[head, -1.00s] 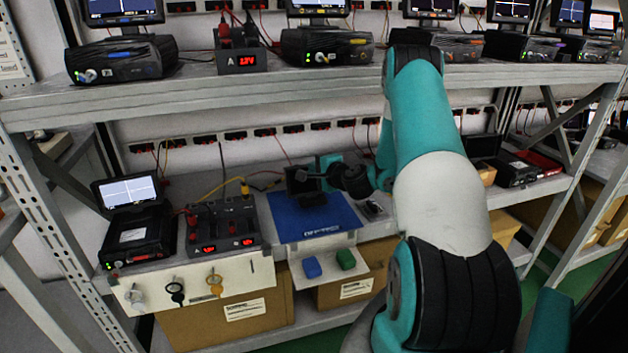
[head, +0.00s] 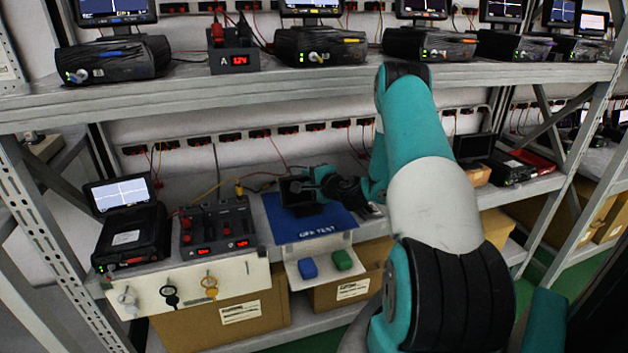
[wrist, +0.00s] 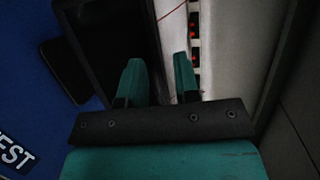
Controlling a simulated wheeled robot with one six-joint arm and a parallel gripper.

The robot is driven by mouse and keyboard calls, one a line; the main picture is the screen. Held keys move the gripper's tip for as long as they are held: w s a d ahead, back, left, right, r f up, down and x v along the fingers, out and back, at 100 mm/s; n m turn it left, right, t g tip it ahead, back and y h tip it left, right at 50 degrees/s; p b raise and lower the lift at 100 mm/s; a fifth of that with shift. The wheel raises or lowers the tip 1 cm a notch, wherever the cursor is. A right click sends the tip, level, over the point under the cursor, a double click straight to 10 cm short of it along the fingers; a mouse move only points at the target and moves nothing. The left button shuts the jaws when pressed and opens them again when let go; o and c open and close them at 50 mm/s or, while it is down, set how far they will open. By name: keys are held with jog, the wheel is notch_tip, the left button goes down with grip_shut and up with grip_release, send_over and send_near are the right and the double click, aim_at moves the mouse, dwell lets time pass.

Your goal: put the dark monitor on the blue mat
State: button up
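The dark monitor (head: 296,190) is upright above the back of the blue mat (head: 283,223) in the head view. It appears at or very near the mat surface; contact is unclear. My gripper (head: 318,186) reaches it from the right and is shut on its edge. In the wrist view my gripper (wrist: 160,78) has one finger on each side of the frame of the dark monitor (wrist: 108,40). A dark rounded flat piece (wrist: 62,72) shows over the blue mat (wrist: 25,95); it may be the monitor's foot.
Left of the mat stand a power supply (head: 217,226) with red displays and a black unit with a lit screen (head: 122,194). Blue (head: 308,268) and green (head: 342,260) blocks lie on a white ledge in front. The upper shelf (head: 300,87) overhangs.

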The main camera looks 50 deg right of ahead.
jog(key=b+v, duration=0.4)
jog(key=v, duration=0.7)
jog(key=w+a+r+n+g+y, duration=0.1)
jog(key=a+r+n+g+y, duration=0.25)
jog(key=a, duration=0.65)
jog(key=w+a+r+n+g+y, duration=0.1)
jog(key=a+r+n+y, duration=0.1)
jog(key=a+n+y, duration=0.6)
jog(key=w+a+r+n+g+y, duration=0.1)
jog(key=a+r+n+g, duration=0.3)
jog(key=a, duration=0.8)
jog(key=s+a+n+g, duration=0.3)
jog(key=s+a+n, duration=0.45)
jog(key=a, duration=0.25)
jog(key=s+a+r+n+g+h, duration=0.1)
jog(key=s+r+n+h, duration=0.1)
jog(key=s, duration=0.4)
jog(key=s+a+r+n+g+h, duration=0.1)
jog(key=s+n+g+h, duration=0.1)
jog(key=s, duration=0.5)
jog(key=shift+a+r+n+h, duration=0.4)
jog(key=shift+n+h, duration=0.05)
jog(key=shift+n, duration=0.25)
